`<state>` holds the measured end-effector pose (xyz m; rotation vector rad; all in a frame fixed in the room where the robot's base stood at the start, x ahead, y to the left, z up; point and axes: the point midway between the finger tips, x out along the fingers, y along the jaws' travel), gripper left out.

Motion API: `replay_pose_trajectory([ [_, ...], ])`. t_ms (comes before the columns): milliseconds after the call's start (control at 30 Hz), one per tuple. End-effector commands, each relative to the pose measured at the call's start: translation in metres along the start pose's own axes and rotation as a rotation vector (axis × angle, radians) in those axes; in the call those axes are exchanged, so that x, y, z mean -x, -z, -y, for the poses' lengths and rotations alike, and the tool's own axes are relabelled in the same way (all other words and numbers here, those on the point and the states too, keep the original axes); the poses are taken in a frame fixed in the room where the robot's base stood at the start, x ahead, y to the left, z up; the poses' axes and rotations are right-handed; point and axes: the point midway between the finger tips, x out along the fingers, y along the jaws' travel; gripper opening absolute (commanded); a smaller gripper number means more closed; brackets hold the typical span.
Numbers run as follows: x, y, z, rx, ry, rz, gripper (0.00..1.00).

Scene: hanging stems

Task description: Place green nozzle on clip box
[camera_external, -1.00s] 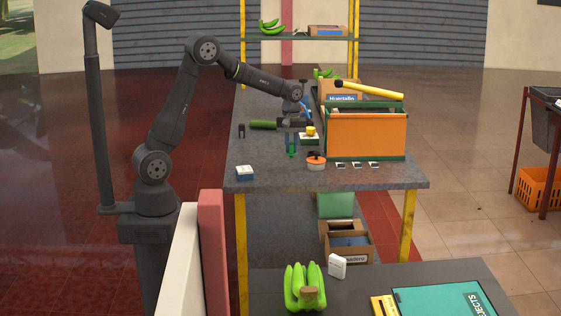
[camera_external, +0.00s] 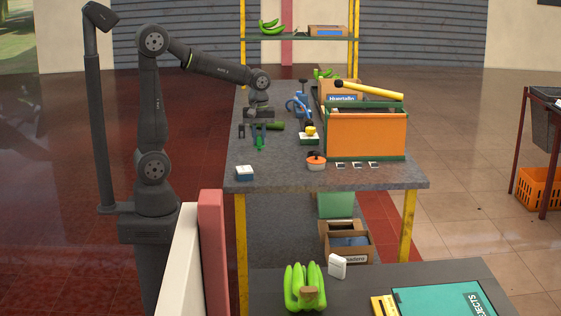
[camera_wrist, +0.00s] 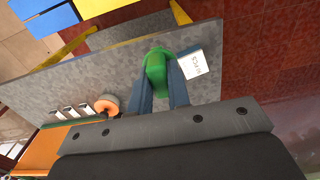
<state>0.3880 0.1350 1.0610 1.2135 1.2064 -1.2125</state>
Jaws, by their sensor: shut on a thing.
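My gripper (camera_external: 259,133) is shut on the green nozzle (camera_external: 260,143), which hangs below the fingers above the grey bench. In the wrist view the green nozzle (camera_wrist: 156,64) sits between the two blue fingers of my gripper (camera_wrist: 164,80). The clip box (camera_external: 244,172) is a small white and blue box near the bench's front left corner.
An orange toolbox (camera_external: 366,135) with a yellow-handled tool (camera_external: 372,91) on top stands at the bench's right. An orange round tape-like item (camera_external: 316,162) is at the front middle. A dark green cylinder (camera_external: 276,126) lies behind the gripper. Bench space around the clip box is clear.

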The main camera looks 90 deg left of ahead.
Motion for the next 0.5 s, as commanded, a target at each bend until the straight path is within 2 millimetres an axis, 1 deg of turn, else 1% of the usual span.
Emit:
replay_pose_trajectory([
  [33,0.002,-0.005,0.012,0.0,-0.002,-0.001,0.0],
  [100,0.003,-0.011,0.024,0.001,-0.002,-0.001,0.0],
  [200,0.003,-0.017,0.038,0.003,-0.002,-0.001,0.0],
  [300,0.002,-0.02,0.046,0.004,-0.001,0.0,0.0],
  [400,0.0,-0.017,0.05,0.007,0.0,0.0,0.0],
  [500,-0.009,-0.005,0.052,0.01,0.003,0.001,0.0],
])
